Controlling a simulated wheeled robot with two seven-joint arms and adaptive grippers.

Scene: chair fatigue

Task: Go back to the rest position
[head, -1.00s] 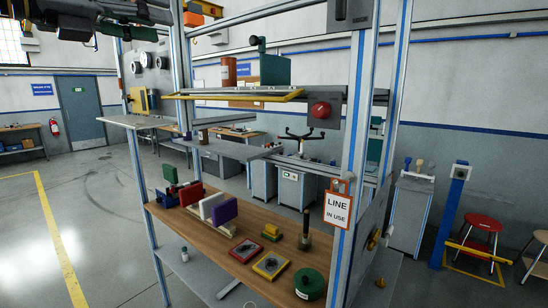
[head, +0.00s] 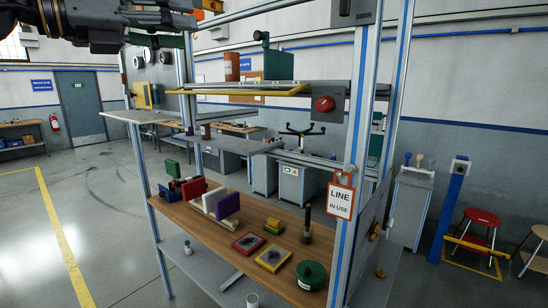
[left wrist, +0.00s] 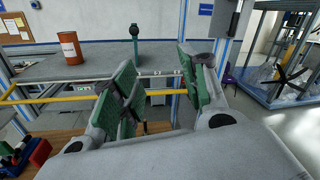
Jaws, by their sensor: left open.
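My left gripper (head: 192,12) is at the top left of the head view, high up in front of the upper part of the workstation frame. In the left wrist view its two fingers (left wrist: 158,62) with green pads stand apart, with nothing between them. Beyond the fingers is the grey upper shelf (left wrist: 90,66) with a yellow front rail. My right gripper is in neither view.
The workstation's wooden shelf (head: 185,215) holds colored blocks and a green round part (head: 311,275). A "LINE IN USE" sign (head: 341,200) hangs on the right post. An orange cylinder (head: 232,67) stands on the upper shelf. Open floor (head: 105,220) lies at left.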

